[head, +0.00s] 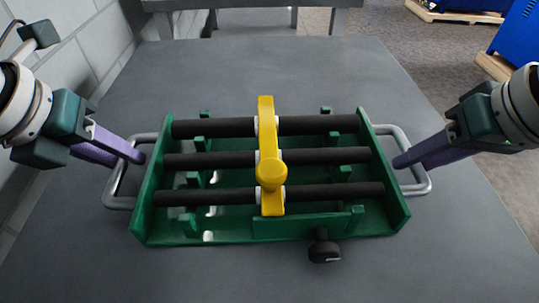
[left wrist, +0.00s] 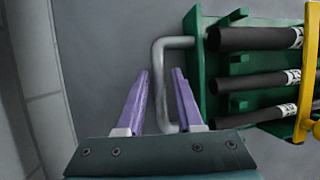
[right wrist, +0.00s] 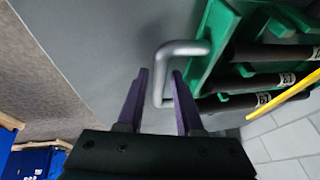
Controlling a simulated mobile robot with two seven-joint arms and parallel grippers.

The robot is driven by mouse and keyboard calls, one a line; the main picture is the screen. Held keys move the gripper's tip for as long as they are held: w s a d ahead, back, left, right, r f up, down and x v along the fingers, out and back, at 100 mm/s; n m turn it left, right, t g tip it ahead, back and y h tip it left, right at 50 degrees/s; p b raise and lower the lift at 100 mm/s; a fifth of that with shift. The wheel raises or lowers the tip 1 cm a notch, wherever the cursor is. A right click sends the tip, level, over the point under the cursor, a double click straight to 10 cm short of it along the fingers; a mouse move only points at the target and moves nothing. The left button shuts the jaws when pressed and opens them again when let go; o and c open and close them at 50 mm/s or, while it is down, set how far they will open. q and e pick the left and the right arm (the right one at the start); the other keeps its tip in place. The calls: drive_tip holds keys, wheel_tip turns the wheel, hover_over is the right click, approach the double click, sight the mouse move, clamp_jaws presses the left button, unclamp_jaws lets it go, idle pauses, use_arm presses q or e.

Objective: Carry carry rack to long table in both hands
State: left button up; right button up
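The carry rack (head: 230,230) is a green frame holding three black cylinders with white bands, under a yellow bar (head: 267,140). It sits on a grey table (head: 270,80) and has a grey loop handle at each end. My left gripper (head: 138,156) is at the left handle (head: 115,190); in the left wrist view its purple fingers (left wrist: 163,75) stand open on both sides of the handle bar. My right gripper (head: 402,162) is at the right handle (head: 425,183); in the right wrist view its fingers (right wrist: 160,75) are open on either side of the bar.
A black knob (head: 323,248) sticks out at the rack's front. Another grey table (head: 260,3) stands at the back. Blue crates (head: 520,45) on wooden pallets are on the floor at the right. A pale block wall (head: 75,50) runs along the left.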

use_arm(q)
drive_tip(key=shift+o, duration=0.9)
use_arm(e)
drive_tip(key=shift+o, duration=0.9)
drive_tip(key=shift+r, duration=0.15)
use_arm(q)
drive_tip(key=v, duration=1.2)
use_arm(e)
drive_tip(key=v, duration=0.7)
drive_tip(key=shift+s+r, duration=0.15)
